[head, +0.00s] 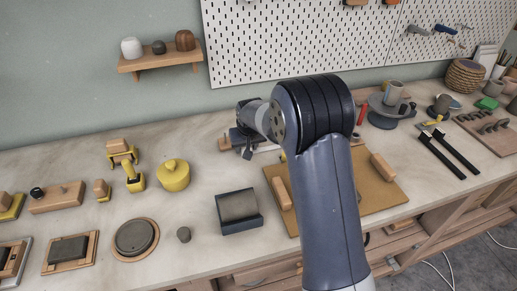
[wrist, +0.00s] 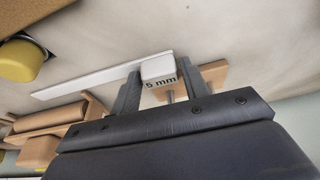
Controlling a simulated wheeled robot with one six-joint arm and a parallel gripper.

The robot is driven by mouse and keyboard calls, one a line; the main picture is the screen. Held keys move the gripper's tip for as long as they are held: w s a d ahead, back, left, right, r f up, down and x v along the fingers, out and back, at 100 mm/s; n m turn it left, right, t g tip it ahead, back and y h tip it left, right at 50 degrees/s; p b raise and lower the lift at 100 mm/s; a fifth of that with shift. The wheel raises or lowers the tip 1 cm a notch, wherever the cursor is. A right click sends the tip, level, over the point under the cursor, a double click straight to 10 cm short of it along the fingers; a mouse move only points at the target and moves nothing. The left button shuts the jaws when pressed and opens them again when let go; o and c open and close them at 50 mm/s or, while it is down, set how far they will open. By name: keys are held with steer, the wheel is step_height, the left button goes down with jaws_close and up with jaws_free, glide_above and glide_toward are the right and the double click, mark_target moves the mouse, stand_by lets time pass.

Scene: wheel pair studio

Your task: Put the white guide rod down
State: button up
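The white guide rod (wrist: 95,76) is a long pale strip with a block end marked "5 mm" in the wrist view. My gripper (wrist: 158,78) has one finger on each side of that block and looks shut on it. In the head view a bit of the white rod (head: 267,148) shows beside my gripper (head: 246,150), low over the back of the bench. My arm hides much of this spot. I cannot tell whether the rod touches the bench or a support.
A wooden piece with metal pegs (wrist: 213,75) is close behind the block end. A tan board (head: 378,193) with wooden bars lies under my arm. A dark box (head: 240,224) and a yellow pot (head: 173,176) stand to the left. The bench strip around (head: 215,180) is clear.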

steer(key=c, duration=0.7)
